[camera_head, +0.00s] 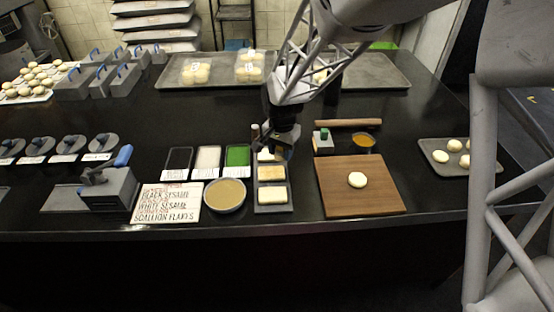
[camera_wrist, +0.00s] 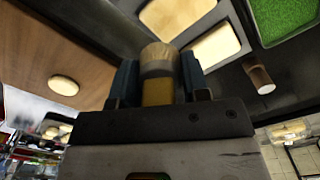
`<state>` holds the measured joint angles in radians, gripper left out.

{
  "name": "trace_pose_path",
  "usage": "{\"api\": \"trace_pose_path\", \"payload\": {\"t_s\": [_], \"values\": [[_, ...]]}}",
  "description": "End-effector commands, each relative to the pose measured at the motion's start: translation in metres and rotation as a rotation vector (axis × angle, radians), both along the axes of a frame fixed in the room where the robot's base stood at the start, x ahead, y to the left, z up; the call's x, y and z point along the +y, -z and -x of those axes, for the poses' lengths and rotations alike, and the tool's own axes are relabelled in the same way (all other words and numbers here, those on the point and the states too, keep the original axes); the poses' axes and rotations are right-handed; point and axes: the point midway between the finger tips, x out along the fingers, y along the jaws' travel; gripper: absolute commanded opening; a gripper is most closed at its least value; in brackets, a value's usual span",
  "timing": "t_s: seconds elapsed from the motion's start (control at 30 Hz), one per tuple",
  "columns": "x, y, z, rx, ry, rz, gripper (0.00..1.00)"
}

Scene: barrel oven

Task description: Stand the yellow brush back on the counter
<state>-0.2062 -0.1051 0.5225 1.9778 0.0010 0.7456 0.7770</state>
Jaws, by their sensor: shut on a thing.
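In the wrist view my gripper (camera_wrist: 158,66) is shut on the yellow brush (camera_wrist: 157,88), which shows a tan end and a yellow part between the two dark fingers. In the head view my gripper (camera_head: 279,148) is low over the black counter (camera_head: 300,105), at the back end of a grey tray with pale slabs. The brush is mostly hidden there by my gripper, so I cannot tell whether its lower end touches anything.
Left are a green-filled tray (camera_head: 237,156) and a liquid bowl (camera_head: 225,195). A brown cylinder (camera_wrist: 258,76) stands nearby.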

Motion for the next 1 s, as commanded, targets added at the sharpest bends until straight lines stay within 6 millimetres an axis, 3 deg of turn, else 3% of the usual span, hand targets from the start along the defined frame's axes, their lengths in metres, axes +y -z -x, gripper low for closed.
{"api": "trace_pose_path", "payload": {"t_s": [0.27,0.8,1.0], "values": [[0.001,0.001,-0.029,0.001,0.001,0.001,0.21],[0.002,0.010,-0.138,0.000,0.000,0.001,0.21],[0.002,0.014,-0.166,-0.001,0.000,0.002,0.21]]}}
